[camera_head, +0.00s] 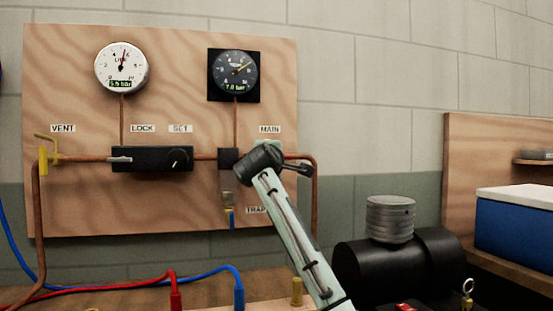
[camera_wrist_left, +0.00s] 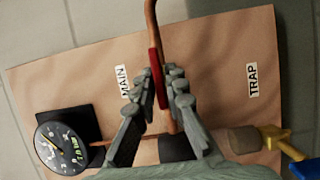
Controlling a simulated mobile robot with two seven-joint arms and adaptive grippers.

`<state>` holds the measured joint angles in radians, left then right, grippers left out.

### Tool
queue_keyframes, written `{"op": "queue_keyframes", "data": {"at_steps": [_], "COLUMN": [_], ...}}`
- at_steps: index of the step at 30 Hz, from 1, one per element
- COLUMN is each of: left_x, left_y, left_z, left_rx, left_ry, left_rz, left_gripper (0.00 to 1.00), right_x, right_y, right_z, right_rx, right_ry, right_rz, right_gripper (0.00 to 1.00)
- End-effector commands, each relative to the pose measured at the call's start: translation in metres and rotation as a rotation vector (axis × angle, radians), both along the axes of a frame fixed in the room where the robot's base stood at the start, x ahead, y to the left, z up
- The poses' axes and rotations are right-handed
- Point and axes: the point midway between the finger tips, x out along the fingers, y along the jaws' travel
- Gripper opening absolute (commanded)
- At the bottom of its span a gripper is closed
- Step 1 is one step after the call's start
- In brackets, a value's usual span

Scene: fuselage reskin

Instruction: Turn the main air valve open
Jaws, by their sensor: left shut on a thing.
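The main air valve's red handle (camera_wrist_left: 157,80) shows in the left wrist view beside the MAIN label (camera_wrist_left: 122,81). It appears roughly in line with the copper pipe (camera_wrist_left: 151,22). My left gripper (camera_wrist_left: 163,77) is shut on this red handle, with its grey fingers on both sides of it. In the head view my left arm reaches up to the MAIN label (camera_head: 270,129). My wrist hides the valve and most of the gripper there. My right gripper is in neither view.
The wooden panel (camera_head: 70,205) carries a white gauge (camera_head: 121,68), a black gauge (camera_head: 234,75), a black regulator block (camera_head: 152,158), a yellow vent valve (camera_head: 43,160) and the trap (camera_head: 229,200). A black tank (camera_head: 375,270) and a blue box (camera_head: 515,226) stand at right. Red and blue hoses lie below.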

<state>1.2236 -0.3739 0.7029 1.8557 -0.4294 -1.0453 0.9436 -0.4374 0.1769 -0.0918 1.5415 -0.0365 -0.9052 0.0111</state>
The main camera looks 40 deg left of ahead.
Motion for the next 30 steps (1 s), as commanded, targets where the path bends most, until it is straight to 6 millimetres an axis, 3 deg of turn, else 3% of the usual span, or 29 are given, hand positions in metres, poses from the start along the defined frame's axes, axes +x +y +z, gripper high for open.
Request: {"op": "queue_keyframes", "data": {"at_steps": [14, 15, 19, 30], "left_x": [-0.0001, 0.0000, 0.0000, -0.0037], "left_y": [0.0002, 0.0001, 0.0001, -0.0021], "left_z": [-0.0003, -0.0004, -0.0003, -0.0001], "left_rx": [-0.011, -0.011, -0.011, -0.010], "left_ry": [-0.012, -0.012, -0.011, -0.012], "left_rz": [0.000, 0.000, 0.000, 0.000], "left_gripper": [0.00, 0.13, 0.29, 0.29], "right_x": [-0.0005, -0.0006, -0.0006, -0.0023], "right_y": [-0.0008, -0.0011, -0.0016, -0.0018], "right_z": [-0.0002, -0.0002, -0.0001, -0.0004], "right_rx": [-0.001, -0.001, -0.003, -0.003], "right_ry": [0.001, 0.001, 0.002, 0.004], "right_rz": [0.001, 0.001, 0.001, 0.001], "right_gripper": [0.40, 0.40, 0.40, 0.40]}}
